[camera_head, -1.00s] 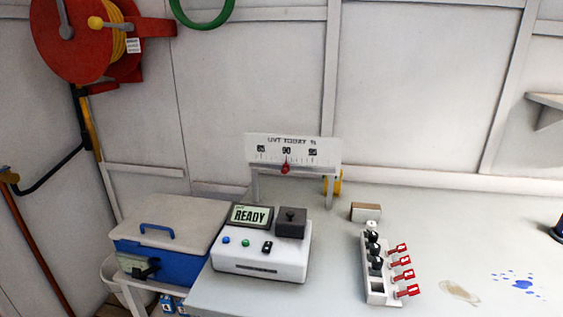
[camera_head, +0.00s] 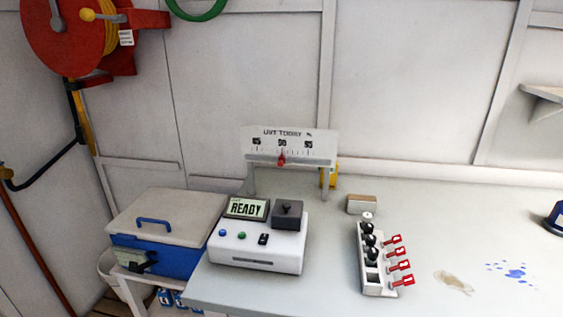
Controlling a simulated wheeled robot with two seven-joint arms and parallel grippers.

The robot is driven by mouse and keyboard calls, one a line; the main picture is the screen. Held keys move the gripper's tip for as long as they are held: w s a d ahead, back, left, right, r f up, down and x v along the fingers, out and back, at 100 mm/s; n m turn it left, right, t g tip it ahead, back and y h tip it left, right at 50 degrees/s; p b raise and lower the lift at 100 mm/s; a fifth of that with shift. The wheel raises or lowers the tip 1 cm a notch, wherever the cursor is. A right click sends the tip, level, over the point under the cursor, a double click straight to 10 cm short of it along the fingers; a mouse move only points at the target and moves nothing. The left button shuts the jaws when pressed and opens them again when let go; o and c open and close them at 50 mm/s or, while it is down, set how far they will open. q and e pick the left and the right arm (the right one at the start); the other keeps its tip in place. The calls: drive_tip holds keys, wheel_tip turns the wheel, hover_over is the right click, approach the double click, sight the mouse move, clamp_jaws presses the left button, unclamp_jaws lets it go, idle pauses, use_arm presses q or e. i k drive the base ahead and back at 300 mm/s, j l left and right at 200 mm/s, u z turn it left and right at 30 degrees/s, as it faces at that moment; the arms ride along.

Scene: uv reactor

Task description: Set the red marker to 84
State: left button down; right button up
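The red marker (camera_head: 281,160) sits on the rail at the bottom of a white scale board (camera_head: 317,148) headed "UVT TODAY %". The scale carries three printed numbers, and the middle one looks like 90. The marker is just under this middle number, near the board's centre. The board stands on two grey legs at the back of the table, behind a white device. Neither of my grippers shows in the head view.
The white device (camera_head: 257,253) has a screen reading "READY". Right of it stands a rack (camera_head: 371,284) with black-capped vials and red tags. A small box (camera_head: 362,204) lies behind the rack. A blue cooler (camera_head: 165,230) stands left. The table's right carries brown and blue stains.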

sight(282, 160)
drive_tip(key=i+j+z, duration=0.1)
drive_tip(key=i+z, duration=0.15)
drive_tip(key=z, duration=0.15)
drive_tip(key=i+j+z, duration=0.2)
drive_tip(key=z, duration=0.15)
